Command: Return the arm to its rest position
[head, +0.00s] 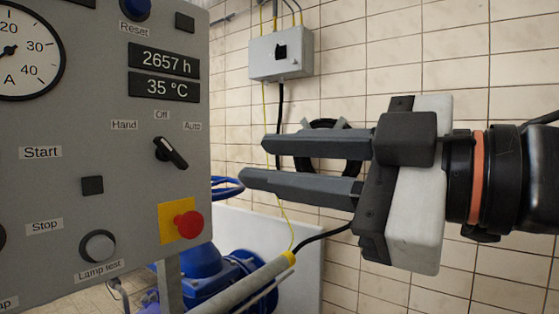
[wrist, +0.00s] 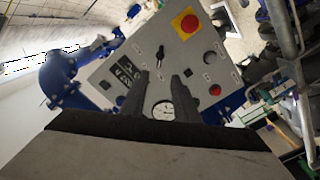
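My gripper (head: 252,161) reaches in from the right in the head view, in front of the tiled wall and to the right of the grey control panel (head: 60,195). Its two dark fingers are apart with nothing between them, and they touch nothing that I can see. In the wrist view the fingers of my gripper (wrist: 161,86) point towards the panel (wrist: 130,60), which appears tilted. The gauge (wrist: 163,111) shows between the fingers there.
The panel carries a black selector switch (head: 170,152), a red emergency button (head: 188,224) on a yellow plate and a lamp test button (head: 98,246). A grey junction box (head: 281,54) hangs on the wall. A blue pump (head: 205,275) stands below.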

